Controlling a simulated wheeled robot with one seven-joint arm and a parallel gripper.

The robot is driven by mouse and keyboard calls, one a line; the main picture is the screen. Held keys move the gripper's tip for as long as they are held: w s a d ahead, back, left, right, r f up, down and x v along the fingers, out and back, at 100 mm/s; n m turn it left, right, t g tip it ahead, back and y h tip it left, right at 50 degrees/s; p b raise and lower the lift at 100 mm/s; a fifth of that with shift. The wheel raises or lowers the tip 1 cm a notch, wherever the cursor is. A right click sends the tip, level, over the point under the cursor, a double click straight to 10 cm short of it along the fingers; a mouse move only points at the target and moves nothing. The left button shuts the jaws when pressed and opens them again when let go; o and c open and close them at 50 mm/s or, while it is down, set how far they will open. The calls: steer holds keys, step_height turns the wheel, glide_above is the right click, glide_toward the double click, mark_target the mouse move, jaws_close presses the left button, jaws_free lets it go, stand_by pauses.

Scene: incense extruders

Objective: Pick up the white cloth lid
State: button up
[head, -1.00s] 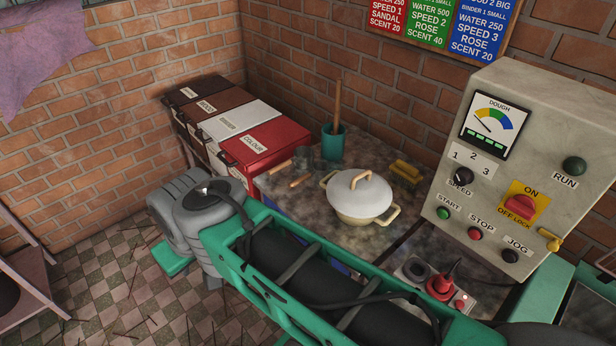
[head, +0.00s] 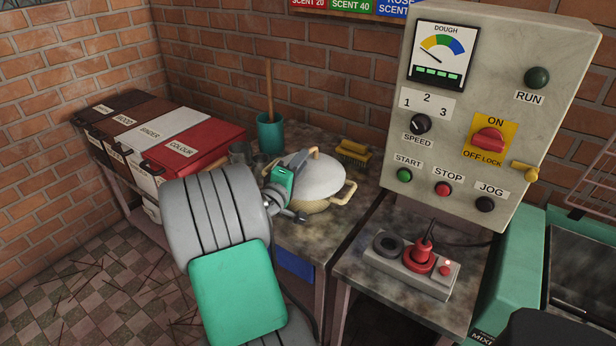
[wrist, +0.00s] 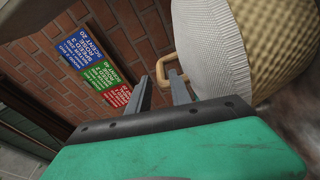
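The white cloth lid (head: 318,178) is domed and has a wooden loop handle (head: 313,152). It sits on a cream woven pot (head: 318,206) with side handles, on the dark worktop. In the wrist view the ribbed lid (wrist: 208,45) and its handle (wrist: 166,68) show sideways, with the woven pot (wrist: 268,40) at the right. My gripper (head: 302,160) is at the lid's left side, close to the handle. In the wrist view its two fingers (wrist: 161,84) are apart, with the handle at their tips. I cannot tell whether they touch it.
A teal cup (head: 270,133) with a wooden stick stands behind the lid. A yellow brush (head: 353,152) lies to its right. Labelled bins (head: 180,140) are at the left. A control panel (head: 480,120) and a socket block (head: 412,266) are at the right.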

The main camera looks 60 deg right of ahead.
steer(key=d+p, duration=0.1)
steer(key=d, duration=0.4)
steer(key=shift+w, duration=0.15)
steer(key=shift+a, duration=0.1)
jaws_close()
stand_by(1.0)
